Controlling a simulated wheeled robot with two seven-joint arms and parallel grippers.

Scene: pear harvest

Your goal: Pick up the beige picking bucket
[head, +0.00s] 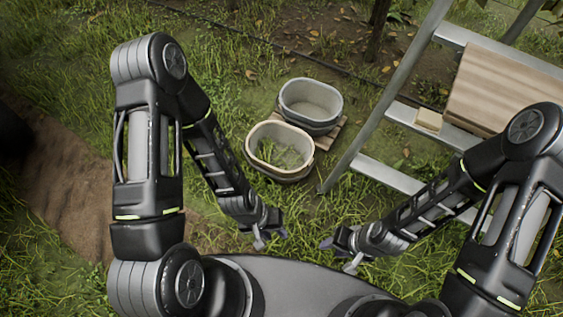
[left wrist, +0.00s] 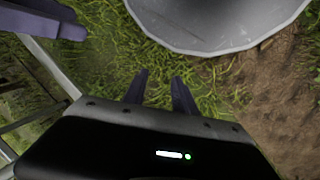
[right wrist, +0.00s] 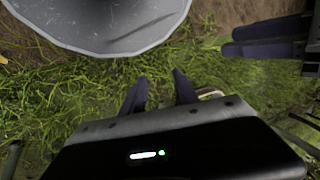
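The beige picking bucket (head: 255,150) stands upright on the grass in the head view, in front of a grey bucket. Its rim is oval, and green, grass-like stuff shows inside it. My left gripper (head: 270,238) is nearer to me than the bucket, below it in the picture, apart from it. Its fingers (left wrist: 160,78) are apart with nothing between them in the left wrist view. My right gripper (head: 338,252) is further right, also clear of the bucket. Its fingers (right wrist: 159,78) are apart and empty in the right wrist view. The two grippers face each other with a gap between.
The grey bucket (head: 322,124) stands just behind the beige one, on a wooden slatted base (head: 334,132). A metal ladder (head: 384,100) rises to the right, with a brown box (head: 505,85) on it. A dark hose crosses the ground behind. Grass lies open left of the buckets.

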